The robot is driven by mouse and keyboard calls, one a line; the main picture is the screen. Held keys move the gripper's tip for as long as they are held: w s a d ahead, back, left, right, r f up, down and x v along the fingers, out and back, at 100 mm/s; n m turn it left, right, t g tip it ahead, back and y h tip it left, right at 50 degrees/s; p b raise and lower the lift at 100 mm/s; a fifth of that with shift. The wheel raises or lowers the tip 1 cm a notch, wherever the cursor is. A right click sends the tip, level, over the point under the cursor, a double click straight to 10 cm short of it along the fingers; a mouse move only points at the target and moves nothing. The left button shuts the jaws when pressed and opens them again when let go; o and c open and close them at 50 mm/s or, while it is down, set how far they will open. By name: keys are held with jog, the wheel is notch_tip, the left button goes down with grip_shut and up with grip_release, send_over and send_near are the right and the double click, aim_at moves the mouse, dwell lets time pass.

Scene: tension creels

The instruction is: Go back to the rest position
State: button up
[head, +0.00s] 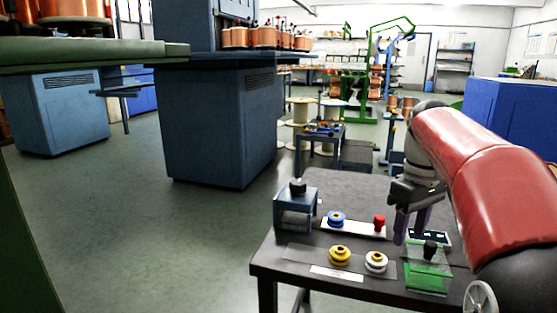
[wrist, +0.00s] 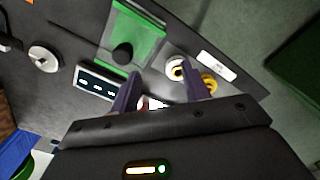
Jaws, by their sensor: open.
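My gripper (head: 412,224) hangs from my red arm over the right part of the dark table (head: 340,190). Its two purple-grey fingers stand apart with nothing held between them; it also shows in the wrist view (wrist: 160,92). In the head view a green stand with a black knob (head: 429,262) is just in front of the fingers. A small display box (head: 440,238) is close beside them, partly hidden.
On the table are a blue spool (head: 336,218), a red knob (head: 379,222), a yellow spool (head: 340,255), a white spool (head: 375,261) and a blue-grey block with a black knob (head: 296,204). Blue cabinets (head: 215,130) stand behind left. The floor at left is clear.

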jog(key=s+a+f+m+t, duration=0.2)
jog(key=s+a+f, duration=0.3)
jog(key=s, duration=0.4)
jog(key=s+a+f+m+t, duration=0.3)
jog(key=s+a+f, duration=0.2)
jog(key=s, duration=0.5)
jog(key=shift+f+t, duration=0.3)
jog(key=shift+f, duration=0.6)
